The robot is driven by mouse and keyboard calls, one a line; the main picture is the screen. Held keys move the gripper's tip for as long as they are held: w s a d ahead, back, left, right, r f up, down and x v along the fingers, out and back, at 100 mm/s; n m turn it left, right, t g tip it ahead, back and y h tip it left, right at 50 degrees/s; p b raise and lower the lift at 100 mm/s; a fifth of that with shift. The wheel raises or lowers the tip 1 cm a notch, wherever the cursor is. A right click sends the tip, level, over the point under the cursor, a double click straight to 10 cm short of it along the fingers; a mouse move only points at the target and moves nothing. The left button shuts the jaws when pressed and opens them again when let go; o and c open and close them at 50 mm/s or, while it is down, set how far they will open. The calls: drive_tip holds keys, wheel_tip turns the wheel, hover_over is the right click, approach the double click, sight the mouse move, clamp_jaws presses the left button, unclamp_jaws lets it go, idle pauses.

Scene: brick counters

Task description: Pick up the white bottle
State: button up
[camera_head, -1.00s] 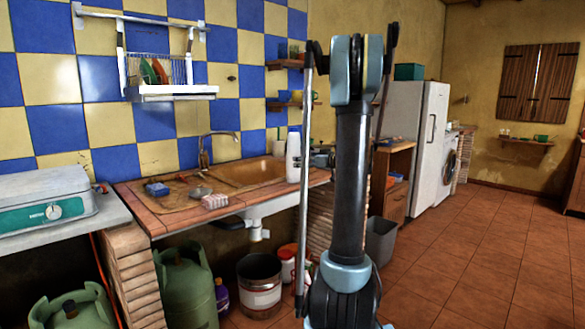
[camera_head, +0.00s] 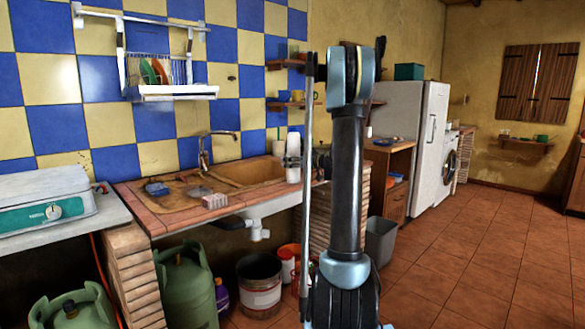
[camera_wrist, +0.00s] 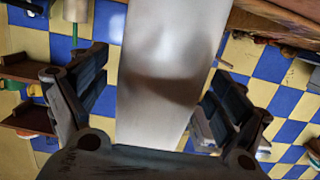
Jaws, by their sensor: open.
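The white bottle (camera_head: 293,158) stands upright at the right front edge of the sink counter, just left of my arm in the head view. In the wrist view the bottle (camera_wrist: 165,75) fills the middle of the picture as a pale, smooth body, with a soft shadow across it. My gripper (camera_wrist: 158,85) is open, with one dark finger on each side of the bottle. A gap shows at the left finger; contact at the right one is hard to tell. In the head view my gripper (camera_head: 318,160) is small and partly hidden by my arm.
A dish rack (camera_head: 170,92) and small shelves hang on the wall. Gas cylinders (camera_head: 185,285) and buckets stand below. The tiled floor at right is clear.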

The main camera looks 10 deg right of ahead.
drive_tip(key=shift+c, duration=0.2)
drive_tip(key=c, duration=1.1)
drive_tip(key=shift+r, duration=0.1)
